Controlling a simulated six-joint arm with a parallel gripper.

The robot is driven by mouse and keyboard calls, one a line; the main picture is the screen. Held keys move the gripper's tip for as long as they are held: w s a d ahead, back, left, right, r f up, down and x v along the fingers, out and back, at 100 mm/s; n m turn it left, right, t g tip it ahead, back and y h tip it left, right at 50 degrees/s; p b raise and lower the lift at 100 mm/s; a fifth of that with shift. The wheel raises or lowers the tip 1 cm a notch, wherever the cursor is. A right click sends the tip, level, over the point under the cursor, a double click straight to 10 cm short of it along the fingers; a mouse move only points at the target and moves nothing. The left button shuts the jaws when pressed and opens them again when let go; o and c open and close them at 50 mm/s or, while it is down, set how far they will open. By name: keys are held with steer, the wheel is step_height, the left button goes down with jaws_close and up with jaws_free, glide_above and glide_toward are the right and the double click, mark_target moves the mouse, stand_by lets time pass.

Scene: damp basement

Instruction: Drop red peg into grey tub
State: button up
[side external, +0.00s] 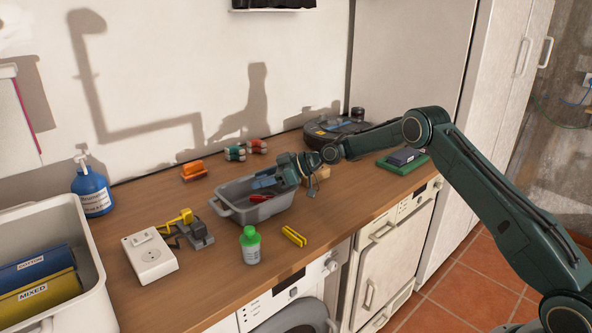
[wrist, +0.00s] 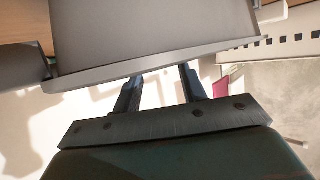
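The grey tub (side external: 268,212) stands in the middle of the wooden worktop. A red peg (side external: 259,198) shows inside the tub, near its right part, below my fingers; a dark shape beside it is too small to make out. My gripper (side external: 262,182) is tilted low over the back of the tub, coming from the right. In the wrist view, my fingers (wrist: 160,82) stand apart with a clear gap between them. Their tips are hidden behind a large grey surface with a rim, which looks like the tub (wrist: 150,62).
A green bottle (side external: 250,245) and a yellow peg (side external: 294,236) are in front of the tub. A socket box (side external: 150,256) with a yellow plug (side external: 181,217) is left. Orange (side external: 192,171) and red-green items (side external: 235,153) lie behind. A robot vacuum (side external: 335,129) is back right.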

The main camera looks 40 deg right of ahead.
steer(key=v, duration=1.4)
steer(key=shift+a+r, duration=0.1)
steer(key=shift+a, duration=0.05)
stand_by(0.4)
steer(key=s+a+r+m+g+h, duration=0.1)
steer(key=s+a+r+m+h, duration=0.2)
steer(key=s+r, duration=0.5)
steer(key=s+a+r+g+h, duration=0.25)
steer(key=s+a+r, duration=0.3)
steer(key=s, duration=0.45)
steer(key=s+d+f+m+h, duration=0.1)
steer(key=s+m+h, duration=0.3)
steer(key=s, duration=2.1)
steer(key=shift+s+d+f+m, duration=0.2)
steer(key=shift+s+f+m, duration=0.1)
steer(key=shift+f+m, duration=0.6)
